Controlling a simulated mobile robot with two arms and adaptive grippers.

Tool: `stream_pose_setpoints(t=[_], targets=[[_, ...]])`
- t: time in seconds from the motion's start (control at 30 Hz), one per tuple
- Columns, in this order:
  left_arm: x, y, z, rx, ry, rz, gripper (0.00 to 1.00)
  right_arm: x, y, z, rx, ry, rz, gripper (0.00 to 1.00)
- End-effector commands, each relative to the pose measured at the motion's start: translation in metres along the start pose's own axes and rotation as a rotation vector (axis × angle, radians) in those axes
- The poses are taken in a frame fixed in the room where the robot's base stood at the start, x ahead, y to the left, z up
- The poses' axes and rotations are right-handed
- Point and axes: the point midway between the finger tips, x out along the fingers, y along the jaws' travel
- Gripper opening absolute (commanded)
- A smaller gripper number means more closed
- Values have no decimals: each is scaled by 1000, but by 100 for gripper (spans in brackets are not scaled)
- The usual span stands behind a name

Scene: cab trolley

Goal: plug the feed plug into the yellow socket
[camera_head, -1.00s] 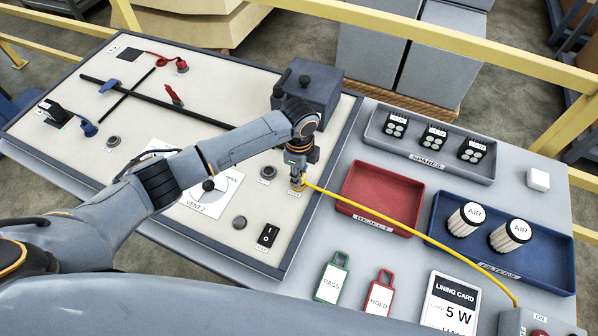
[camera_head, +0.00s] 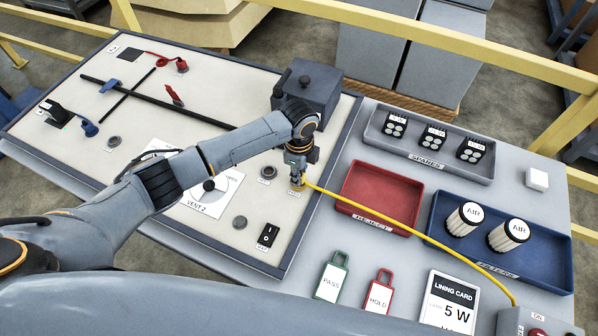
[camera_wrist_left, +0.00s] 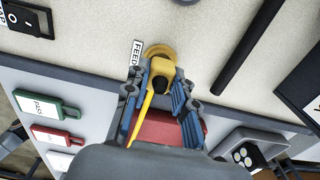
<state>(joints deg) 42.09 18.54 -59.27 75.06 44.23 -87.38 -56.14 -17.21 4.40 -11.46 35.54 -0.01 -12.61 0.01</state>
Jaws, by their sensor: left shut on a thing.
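My left gripper (camera_head: 297,181) points down over the right front part of the cream panel (camera_head: 225,245), and in the left wrist view (camera_wrist_left: 160,85) its fingers are shut on the yellow feed plug (camera_wrist_left: 160,68). The plug's yellow cable (camera_head: 400,231) runs from the gripper across the red tray to a grey box at the front right. The yellow socket (camera_wrist_left: 158,50) shows as a round ring beside the FEED label (camera_wrist_left: 137,55). The plug's front end is over the socket; how deep it sits is hidden by the plug and fingers. My right gripper is not in view.
A dark grey box with a lever (camera_head: 310,88) stands just behind the gripper. A red REJECT tray (camera_head: 378,226), blue FILTERS tray (camera_head: 445,243) and SPARES tray (camera_head: 425,160) lie to the right. A black rocker switch (camera_head: 267,235) is nearby in front.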

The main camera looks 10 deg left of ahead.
Motion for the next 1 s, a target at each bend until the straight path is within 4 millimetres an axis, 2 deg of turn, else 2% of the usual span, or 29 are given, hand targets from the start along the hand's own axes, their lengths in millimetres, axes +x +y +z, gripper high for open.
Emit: stream_pose_setpoints(t=[1.0], targets=[[1, 0, 0, 0, 0, 0, 0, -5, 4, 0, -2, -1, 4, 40]])
